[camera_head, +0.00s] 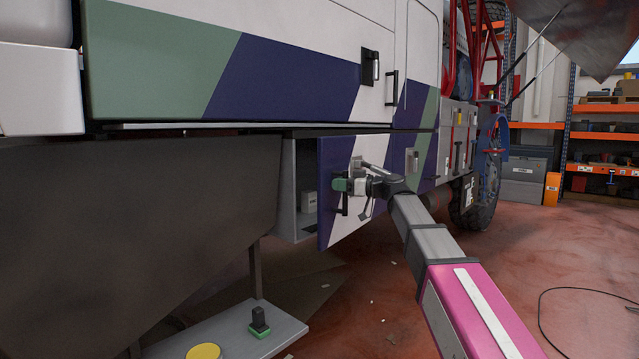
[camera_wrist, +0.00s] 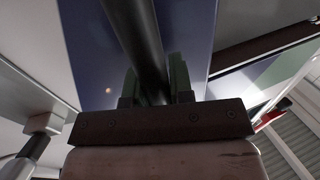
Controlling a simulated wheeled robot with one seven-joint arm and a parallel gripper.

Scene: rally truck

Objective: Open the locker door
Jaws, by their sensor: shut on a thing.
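The locker door (camera_head: 335,222), dark blue and white, is on the truck's side below the body panel. It stands partly open, and the locker's interior (camera_head: 306,170) shows at its left with a small pale box (camera_head: 309,201) inside. My gripper (camera_head: 341,186) is at the front of the door, shut on its dark vertical handle (camera_head: 345,205). In the wrist view the handle (camera_wrist: 140,40) is a dark bar running between the two greenish fingers (camera_wrist: 155,88). The door's blue face (camera_wrist: 92,50) is behind it. The handle's gripped part is hidden.
The truck body (camera_head: 290,70) overhangs the door closely. A grey shelf (camera_head: 235,330) with a green-and-black knob and yellow disc is at lower left. The red floor (camera_head: 520,250) is mostly open at right, with a black cable (camera_head: 560,290). Orange shelving (camera_head: 600,135) stands behind.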

